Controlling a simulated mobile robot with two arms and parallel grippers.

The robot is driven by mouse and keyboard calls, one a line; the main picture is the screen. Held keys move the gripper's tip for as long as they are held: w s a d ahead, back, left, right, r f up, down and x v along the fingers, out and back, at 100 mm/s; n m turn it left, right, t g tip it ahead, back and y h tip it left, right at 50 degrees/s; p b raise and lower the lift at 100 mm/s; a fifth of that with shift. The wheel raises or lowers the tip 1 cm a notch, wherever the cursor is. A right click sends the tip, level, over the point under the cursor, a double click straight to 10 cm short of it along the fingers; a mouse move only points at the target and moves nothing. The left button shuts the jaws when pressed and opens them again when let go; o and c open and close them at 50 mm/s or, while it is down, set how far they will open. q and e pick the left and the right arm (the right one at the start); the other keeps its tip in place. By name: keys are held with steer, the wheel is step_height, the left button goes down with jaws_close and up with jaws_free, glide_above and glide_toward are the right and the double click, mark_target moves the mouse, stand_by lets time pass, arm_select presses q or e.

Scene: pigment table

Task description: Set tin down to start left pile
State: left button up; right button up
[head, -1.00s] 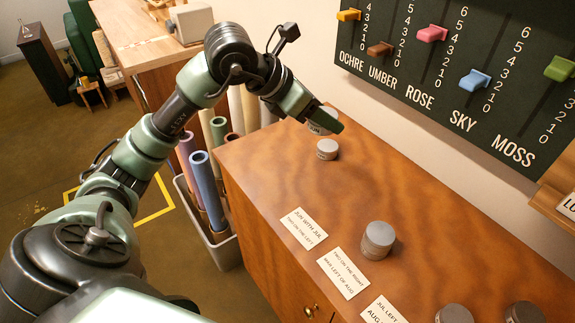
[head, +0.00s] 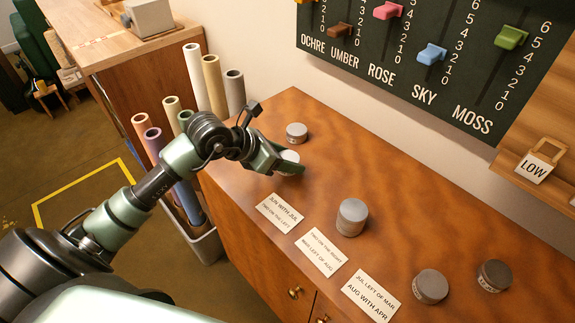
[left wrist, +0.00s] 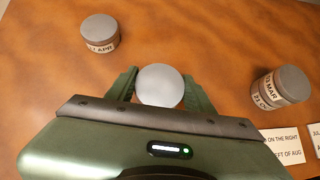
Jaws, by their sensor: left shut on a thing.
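My left gripper (head: 287,160) is shut on a grey round tin (head: 289,156). In the left wrist view the tin (left wrist: 160,86) sits between the two green fingers, its pale lid facing up. It is low over the brown tabletop (head: 400,190); I cannot tell whether it touches. A single tin (head: 296,132) marked APR in the wrist view (left wrist: 100,34) stands just behind it, apart. A stack of two tins (head: 352,217) stands to the right, the upper one marked MAR in the wrist view (left wrist: 282,86). My right gripper is not in view.
Two separate tins (head: 430,286) (head: 495,275) stand at the right. White cards (head: 279,213) (head: 321,252) (head: 371,296) lie along the front edge. A bin of paper rolls (head: 208,243) stands left of the cabinet. The tabletop's back strip is clear.

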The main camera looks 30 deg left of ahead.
arm_select(q)
step_height(320, 180, down, 3)
steer(key=shift+r, duration=0.2)
steer(key=shift+f, duration=0.2)
steer(key=o, duration=1.2)
steer(key=shift+c, duration=0.2)
steer(key=shift+o, duration=1.2)
